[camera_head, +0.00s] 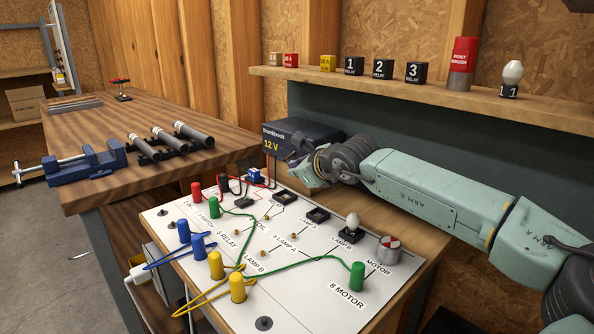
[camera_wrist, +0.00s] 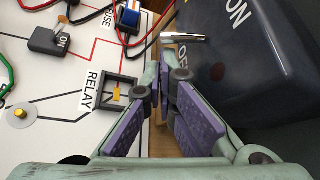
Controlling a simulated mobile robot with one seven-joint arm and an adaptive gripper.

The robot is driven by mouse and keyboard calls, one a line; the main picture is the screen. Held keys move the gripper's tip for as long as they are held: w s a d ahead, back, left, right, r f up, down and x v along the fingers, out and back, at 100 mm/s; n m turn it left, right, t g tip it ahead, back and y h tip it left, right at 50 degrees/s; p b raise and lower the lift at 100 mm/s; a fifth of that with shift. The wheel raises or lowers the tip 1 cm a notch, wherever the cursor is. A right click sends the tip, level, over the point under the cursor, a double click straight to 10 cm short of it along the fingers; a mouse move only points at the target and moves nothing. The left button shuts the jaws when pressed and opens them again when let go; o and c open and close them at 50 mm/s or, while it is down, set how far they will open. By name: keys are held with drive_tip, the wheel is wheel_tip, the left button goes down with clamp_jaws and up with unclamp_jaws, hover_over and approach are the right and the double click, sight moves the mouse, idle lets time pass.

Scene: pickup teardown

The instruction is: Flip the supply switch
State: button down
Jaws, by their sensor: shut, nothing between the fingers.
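The supply is a dark blue box marked 12 V (camera_head: 272,140) at the back edge of the white circuit board. In the wrist view its dark casing (camera_wrist: 262,75) fills the right side, with ON and OFF lettering. A silver switch lever (camera_wrist: 184,38) sticks out between the two words, just beyond my fingertips. I cannot tell for certain which way it is set. My gripper (camera_head: 306,172) is at the right front of the supply. In the wrist view my gripper's purple-padded fingers (camera_wrist: 166,82) converge, shut and empty, beside the OFF lettering. The head view hides the lever.
The circuit board (camera_head: 320,275) carries coloured plugs, green, yellow and blue wires, a lamp and a motor. Red and black leads run beside the supply. The relay socket (camera_wrist: 116,93) lies left of my fingers. A shelf (camera_head: 420,92) with parts runs behind my arm.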

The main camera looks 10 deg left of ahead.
drive_tip(key=shift+s+a+r+m+g+y+p, duration=0.2)
drive_tip(key=shift+s+r+m+g+y+p, duration=0.15)
drive_tip(key=shift+m+g+p, duration=0.4)
idle(0.4)
drive_tip(key=shift+s+a+r+m+g+y+p, duration=0.1)
drive_tip(key=shift+r+m+g+y+p, duration=0.35)
drive_tip(key=shift+r+m+g+p, duration=0.15)
drive_tip(key=shift+s+a+r+m+g+y+p, duration=0.1)
drive_tip(key=shift+r+m+g+y+p, duration=0.35)
drive_tip(key=shift+m+g, duration=0.2)
drive_tip(key=shift+s+r+m+g+y+p, duration=0.1)
drive_tip(key=shift+r+m+g+y+p, duration=0.2)
drive_tip(key=shift+m+g+p, duration=0.35)
drive_tip(key=shift+f, duration=0.1)
